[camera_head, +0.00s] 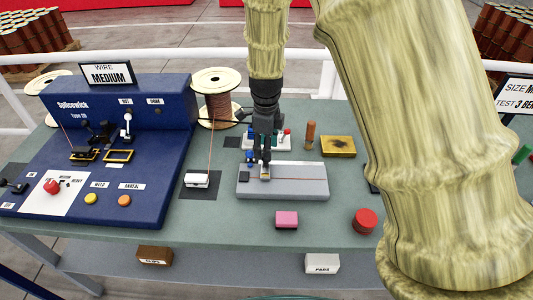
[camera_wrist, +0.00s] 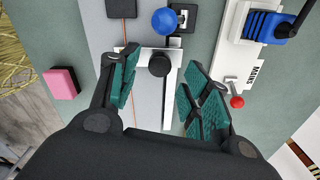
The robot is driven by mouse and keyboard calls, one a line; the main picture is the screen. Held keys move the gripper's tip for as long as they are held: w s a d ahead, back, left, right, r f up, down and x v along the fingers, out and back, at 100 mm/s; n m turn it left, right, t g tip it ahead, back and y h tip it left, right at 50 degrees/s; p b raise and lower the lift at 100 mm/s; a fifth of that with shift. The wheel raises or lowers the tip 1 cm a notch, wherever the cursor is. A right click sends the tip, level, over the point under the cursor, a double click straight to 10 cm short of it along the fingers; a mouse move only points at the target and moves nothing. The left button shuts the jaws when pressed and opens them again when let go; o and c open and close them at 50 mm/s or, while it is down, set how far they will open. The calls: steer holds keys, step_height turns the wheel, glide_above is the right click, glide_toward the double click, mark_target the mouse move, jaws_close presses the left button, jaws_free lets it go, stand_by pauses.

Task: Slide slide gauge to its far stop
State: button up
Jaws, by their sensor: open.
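The slide gauge is a light grey block (camera_head: 300,183) on the green bench in the head view, with a thin red-orange line along its top. In the wrist view its grey body (camera_wrist: 146,118) runs up the picture with a slot. A white slider with a round black knob (camera_wrist: 159,65) sits across it. My gripper (camera_head: 265,158) is pointing down over the left end of the gauge. In the wrist view my gripper (camera_wrist: 162,82) is open, its green-padded fingers apart on either side of the knob. No contact with the knob shows.
A blue ball knob (camera_wrist: 165,21) stands just beyond the slider. A white MAINS switch unit (camera_wrist: 240,65) with a red ball is right of the fingers. A pink block (camera_head: 287,220) and red round piece (camera_head: 365,221) lie in front. A wire spool (camera_head: 217,82) stands behind left.

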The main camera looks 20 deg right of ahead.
step_height(320, 180, up, 8)
stand_by(0.4)
steer(key=shift+f, duration=0.1)
